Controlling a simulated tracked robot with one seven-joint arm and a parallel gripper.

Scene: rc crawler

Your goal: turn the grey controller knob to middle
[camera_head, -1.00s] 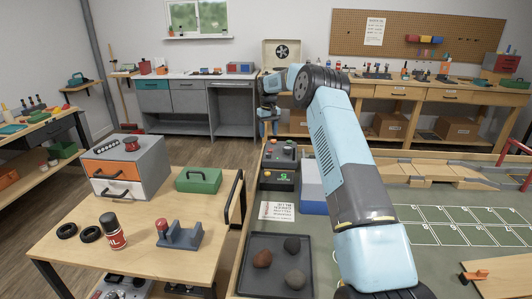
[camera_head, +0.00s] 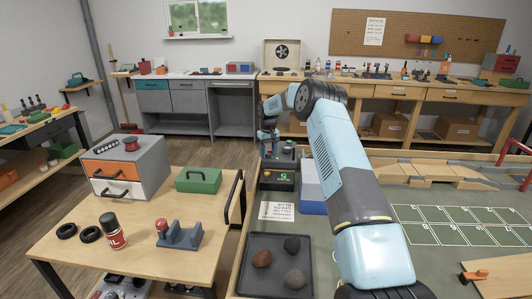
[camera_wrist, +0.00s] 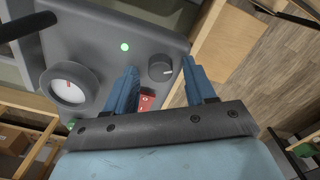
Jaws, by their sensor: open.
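The grey controller knob (camera_wrist: 161,68) is a dark grey round knob with a light mark toward its right side, on the sloped face of a dark grey controller box (camera_wrist: 100,30). The box also shows in the head view (camera_head: 281,166), partly hidden by my gripper. My gripper (camera_wrist: 160,66) is open, and its two blue fingers lie either side of the knob in the wrist view. Whether they reach down around it or touch it, I cannot tell. In the head view my gripper (camera_head: 268,137) is over the far part of the box.
By the knob are a red switch (camera_wrist: 147,101), a lit green lamp (camera_wrist: 125,47) and a round white gauge (camera_wrist: 69,86). In the head view a blue and white box (camera_head: 311,187) stands right of the controller, and a printed card (camera_head: 277,211) and a tray of stones (camera_head: 252,288) lie nearer.

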